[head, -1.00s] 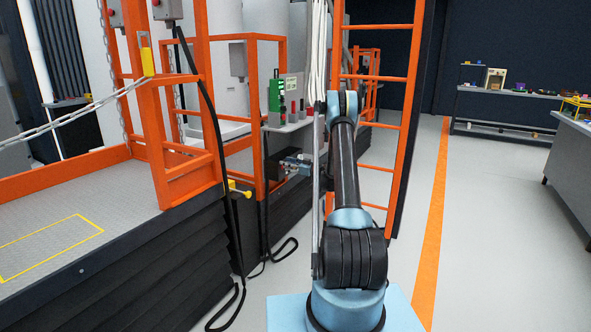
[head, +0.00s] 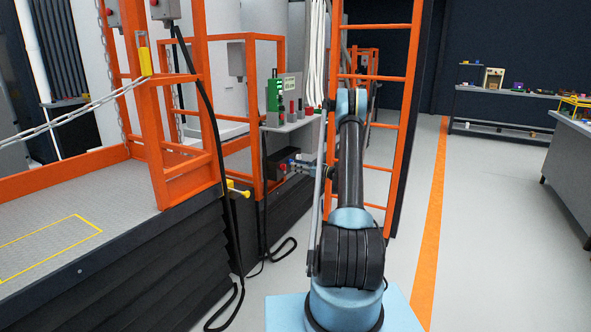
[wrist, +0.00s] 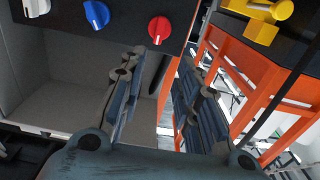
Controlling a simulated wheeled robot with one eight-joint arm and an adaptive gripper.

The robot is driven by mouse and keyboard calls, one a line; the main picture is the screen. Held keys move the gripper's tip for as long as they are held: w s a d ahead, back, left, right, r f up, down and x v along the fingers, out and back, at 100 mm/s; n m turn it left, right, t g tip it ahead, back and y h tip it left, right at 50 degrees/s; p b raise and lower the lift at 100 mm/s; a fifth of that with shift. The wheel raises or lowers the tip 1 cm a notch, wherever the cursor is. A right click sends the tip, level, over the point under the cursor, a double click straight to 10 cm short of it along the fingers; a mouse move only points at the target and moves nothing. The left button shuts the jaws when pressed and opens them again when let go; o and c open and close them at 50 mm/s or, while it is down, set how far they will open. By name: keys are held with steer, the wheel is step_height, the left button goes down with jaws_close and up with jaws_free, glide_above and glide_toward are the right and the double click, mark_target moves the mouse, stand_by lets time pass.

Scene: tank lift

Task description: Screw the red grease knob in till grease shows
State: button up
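A red knob (wrist: 159,30) with a white pointer mark sits on the dark panel at the top of the wrist view. Left of it are a blue knob (wrist: 97,14) and a white knob (wrist: 36,7). My gripper (wrist: 160,62) is open and empty, its two fingers apart below the red knob and not around it. In the head view my gripper (head: 295,167) is small, by the dark box under the shelf, where a red knob (head: 283,168) also shows. No grease can be made out.
A yellow fitting (wrist: 268,18) is at the upper right of the wrist view. Orange frame bars (wrist: 245,75) stand close to my right finger. A grey shelf (head: 290,125) with a green box and bottles is above. An orange ladder (head: 375,78) stands behind my arm.

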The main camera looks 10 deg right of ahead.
steer(key=v, duration=1.4)
stand_by(1.2)
stand_by(0.4)
steer(key=v, duration=1.1)
steer(key=shift+s+d, duration=0.2)
steer(key=shift+d, duration=0.15)
